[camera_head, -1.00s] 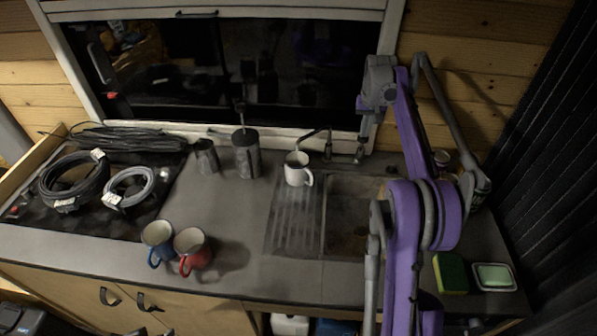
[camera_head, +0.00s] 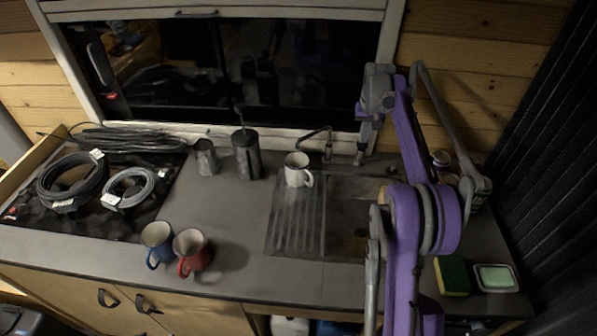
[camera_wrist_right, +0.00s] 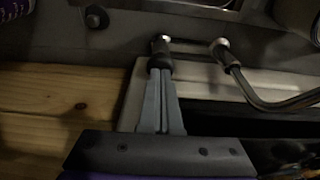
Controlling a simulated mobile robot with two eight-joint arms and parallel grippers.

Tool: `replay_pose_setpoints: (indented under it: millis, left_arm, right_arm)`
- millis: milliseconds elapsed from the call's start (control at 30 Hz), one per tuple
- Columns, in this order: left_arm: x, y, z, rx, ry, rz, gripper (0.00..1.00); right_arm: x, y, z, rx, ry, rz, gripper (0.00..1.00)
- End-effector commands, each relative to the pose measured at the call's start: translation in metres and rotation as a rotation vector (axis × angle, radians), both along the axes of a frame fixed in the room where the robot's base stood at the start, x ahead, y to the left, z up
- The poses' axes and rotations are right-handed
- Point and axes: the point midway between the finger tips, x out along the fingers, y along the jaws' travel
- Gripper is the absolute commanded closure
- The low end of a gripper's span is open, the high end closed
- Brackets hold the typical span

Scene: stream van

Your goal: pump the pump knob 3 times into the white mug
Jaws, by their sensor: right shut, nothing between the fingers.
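The white mug (camera_head: 297,170) stands upright on the ribbed drainer beside the sink, its handle to the right. The tap's thin spout (camera_head: 312,134) reaches left above it. My right gripper (camera_head: 361,150) is shut and empty, pointing down behind the sink. The pump knob (camera_head: 359,159) shows just below its fingertips. In the right wrist view the fingertips (camera_wrist_right: 160,70) lie over the dark and metal top of the pump (camera_wrist_right: 160,42). I cannot tell whether they touch, or how far the knob is pressed. My left gripper is out of view.
The sink (camera_head: 350,215) lies in front of the pump. A blue mug (camera_head: 155,241) and a red mug (camera_head: 191,252) stand at the front counter edge. Two metal canisters stand left of the white mug. A sponge (camera_head: 452,274) and soap dish (camera_head: 497,278) lie right.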

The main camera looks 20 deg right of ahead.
Motion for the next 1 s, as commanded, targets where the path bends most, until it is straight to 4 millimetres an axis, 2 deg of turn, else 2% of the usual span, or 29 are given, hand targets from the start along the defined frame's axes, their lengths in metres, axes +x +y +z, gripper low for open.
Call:
replay_pose_setpoints:
  millis: [700,1000]
  left_arm:
    - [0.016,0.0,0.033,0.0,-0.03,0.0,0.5]
    - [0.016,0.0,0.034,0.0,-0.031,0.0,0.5]
  right_arm:
    - [0.001,0.0,0.045,0.0,-0.002,0.0,1.0]
    - [0.0,0.0,0.046,0.0,0.0,0.0,1.0]
